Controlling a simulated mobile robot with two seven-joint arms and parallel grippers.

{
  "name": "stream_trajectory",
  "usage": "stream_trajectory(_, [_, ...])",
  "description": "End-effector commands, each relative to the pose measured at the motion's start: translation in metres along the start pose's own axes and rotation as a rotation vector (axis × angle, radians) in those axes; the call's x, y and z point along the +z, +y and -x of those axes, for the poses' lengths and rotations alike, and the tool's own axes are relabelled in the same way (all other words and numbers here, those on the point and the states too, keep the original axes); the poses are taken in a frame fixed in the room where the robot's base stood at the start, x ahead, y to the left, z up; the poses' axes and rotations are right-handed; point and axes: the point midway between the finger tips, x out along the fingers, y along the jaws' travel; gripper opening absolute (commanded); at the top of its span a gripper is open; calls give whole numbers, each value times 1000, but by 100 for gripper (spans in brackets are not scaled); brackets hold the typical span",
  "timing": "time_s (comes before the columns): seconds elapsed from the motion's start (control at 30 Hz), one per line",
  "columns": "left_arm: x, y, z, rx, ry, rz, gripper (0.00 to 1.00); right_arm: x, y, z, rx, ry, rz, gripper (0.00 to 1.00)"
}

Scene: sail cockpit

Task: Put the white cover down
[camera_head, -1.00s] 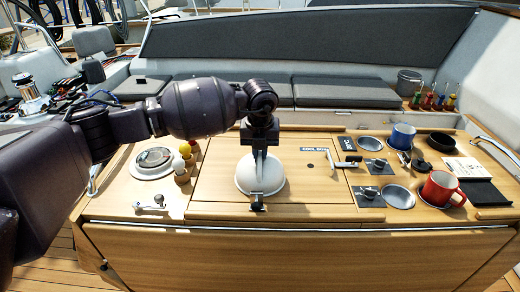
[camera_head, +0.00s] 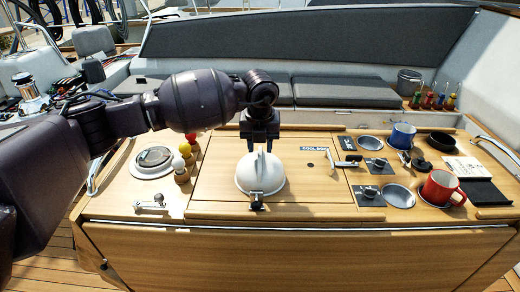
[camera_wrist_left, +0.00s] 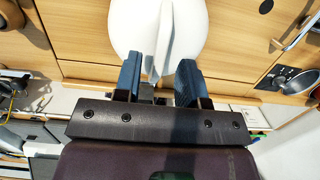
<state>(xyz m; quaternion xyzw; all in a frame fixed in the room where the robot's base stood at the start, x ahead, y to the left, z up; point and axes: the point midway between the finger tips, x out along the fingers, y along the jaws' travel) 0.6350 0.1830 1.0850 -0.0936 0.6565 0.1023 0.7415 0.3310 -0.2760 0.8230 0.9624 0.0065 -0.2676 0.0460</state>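The white cover (camera_head: 259,176) is a rounded dome with an upright fin on top. It sits on the wooden tabletop (camera_head: 220,165), left of the "COOL BOX" label. My left gripper (camera_head: 260,146) is just above and behind it, pointing down. In the left wrist view the blue-grey fingertips (camera_wrist_left: 160,78) stand apart, on either side of the cover's fin (camera_wrist_left: 165,40), with gaps showing. The gripper is open and holds nothing. The cover's underside is hidden. My right gripper is not in view.
A small black fitting (camera_head: 257,203) is at the cover's front edge. A round instrument (camera_head: 155,160) and small coloured knobs (camera_head: 182,168) lie to the left. A red mug (camera_head: 441,188), a blue mug (camera_head: 402,135) and a metal handle (camera_head: 343,162) are to the right.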

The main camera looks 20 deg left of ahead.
Motion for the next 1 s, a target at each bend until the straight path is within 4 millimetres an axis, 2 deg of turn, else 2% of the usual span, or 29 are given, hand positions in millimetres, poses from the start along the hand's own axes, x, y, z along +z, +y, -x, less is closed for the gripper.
stream_trajectory(0.3, [0,0,62,-1,-3,0,38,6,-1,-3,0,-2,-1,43])
stream_trajectory(0.5, [0,0,90,-1,-2,1,38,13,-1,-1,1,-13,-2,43])
stream_trajectory(0.7, [0,0,101,0,0,0,38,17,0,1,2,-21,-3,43])
stream_trajectory(1.0, [0,0,102,0,0,1,38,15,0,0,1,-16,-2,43])
